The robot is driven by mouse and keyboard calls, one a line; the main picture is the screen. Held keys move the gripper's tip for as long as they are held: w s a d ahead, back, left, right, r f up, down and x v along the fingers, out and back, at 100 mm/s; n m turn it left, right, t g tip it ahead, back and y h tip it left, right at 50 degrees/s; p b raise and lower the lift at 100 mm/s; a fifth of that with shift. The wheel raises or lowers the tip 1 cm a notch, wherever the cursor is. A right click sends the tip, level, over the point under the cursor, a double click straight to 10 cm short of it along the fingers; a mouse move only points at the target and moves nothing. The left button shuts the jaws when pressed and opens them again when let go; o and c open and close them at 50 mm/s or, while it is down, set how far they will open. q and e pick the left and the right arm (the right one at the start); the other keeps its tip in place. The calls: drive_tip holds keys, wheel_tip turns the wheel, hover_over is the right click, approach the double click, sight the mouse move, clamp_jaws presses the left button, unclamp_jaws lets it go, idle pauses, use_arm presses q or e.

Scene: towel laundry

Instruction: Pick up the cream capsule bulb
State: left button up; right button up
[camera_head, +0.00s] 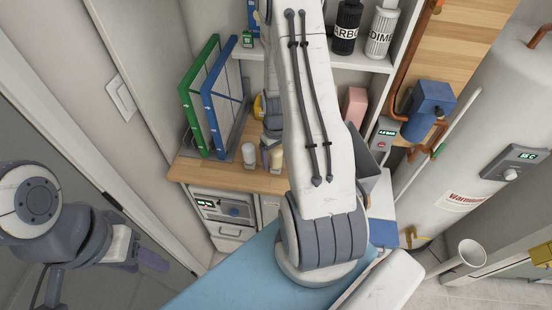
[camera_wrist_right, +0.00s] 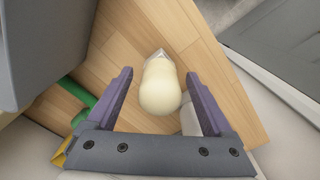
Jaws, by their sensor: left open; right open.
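The cream capsule bulb (camera_wrist_right: 160,88) has a rounded cream body and a clear, pale far end. In the right wrist view it lies between the two purple fingers of my right gripper (camera_wrist_right: 159,76), which is open. Gaps show between bulb and fingers. In the head view my right arm covers much of the gripper. Two small pale objects, one whitish (camera_head: 249,154) and one beige (camera_head: 276,158), stand on the wooden counter there; I cannot tell surely which is the bulb. My left gripper (camera_head: 140,255) is open and empty at the lower left.
The wooden counter (camera_head: 213,174) is narrow. In the wrist view a white object (camera_wrist_right: 187,114) is partly behind the right finger. A shelf (camera_head: 350,59) with bottles is above; a white tank (camera_head: 490,120) stands right.

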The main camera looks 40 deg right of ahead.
clamp_jaws()
drive_tip(key=shift+r, duration=0.1)
